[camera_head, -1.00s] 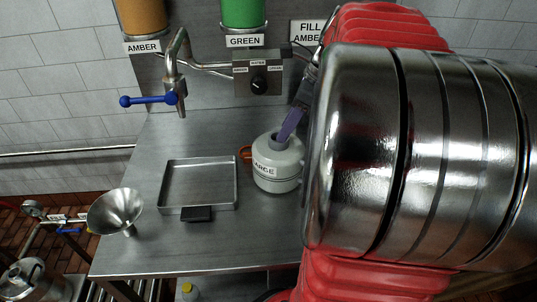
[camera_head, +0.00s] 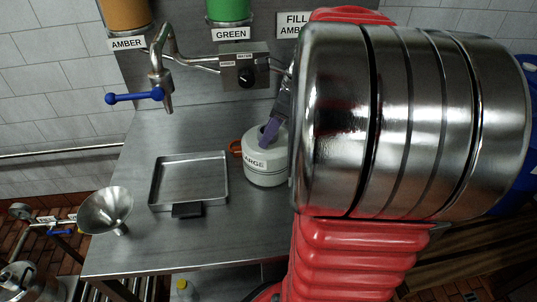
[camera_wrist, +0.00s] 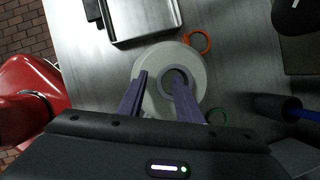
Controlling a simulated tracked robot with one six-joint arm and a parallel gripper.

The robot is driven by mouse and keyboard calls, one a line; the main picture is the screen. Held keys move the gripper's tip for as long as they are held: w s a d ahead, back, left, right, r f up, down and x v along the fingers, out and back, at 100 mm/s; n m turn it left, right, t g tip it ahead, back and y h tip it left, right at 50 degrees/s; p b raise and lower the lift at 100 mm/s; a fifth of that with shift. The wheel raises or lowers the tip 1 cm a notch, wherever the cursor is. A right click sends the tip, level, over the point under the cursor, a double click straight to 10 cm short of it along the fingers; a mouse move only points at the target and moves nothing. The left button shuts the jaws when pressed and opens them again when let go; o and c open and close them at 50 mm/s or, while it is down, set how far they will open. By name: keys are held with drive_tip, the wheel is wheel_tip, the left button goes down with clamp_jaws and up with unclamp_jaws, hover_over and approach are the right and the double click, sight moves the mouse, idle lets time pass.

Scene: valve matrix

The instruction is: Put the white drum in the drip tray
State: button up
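The white drum (camera_head: 264,168), with a label reading "ARGE" in view, stands upright on the steel bench, right of the drip tray. It also shows from above in the wrist view (camera_wrist: 154,104), with a grey ring-shaped neck on top. The drip tray (camera_head: 188,178) is a shallow, empty, square metal tray with a dark front tab; part of it shows in the wrist view (camera_wrist: 143,22). My gripper (camera_wrist: 161,78) is open over the drum, its purple fingers apart. The right finger overlaps the neck opening and the left is outside it; contact is unclear. My arm hides the drum's right side.
A funnel (camera_head: 106,210) is left of the tray. A tap with a blue lever (camera_head: 135,97) overhangs the bench behind the tray. An orange ring (camera_wrist: 197,42) and a green ring (camera_wrist: 217,117) lie beside the drum.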

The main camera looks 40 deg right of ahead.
idle(0.4)
clamp_jaws()
idle(1.3)
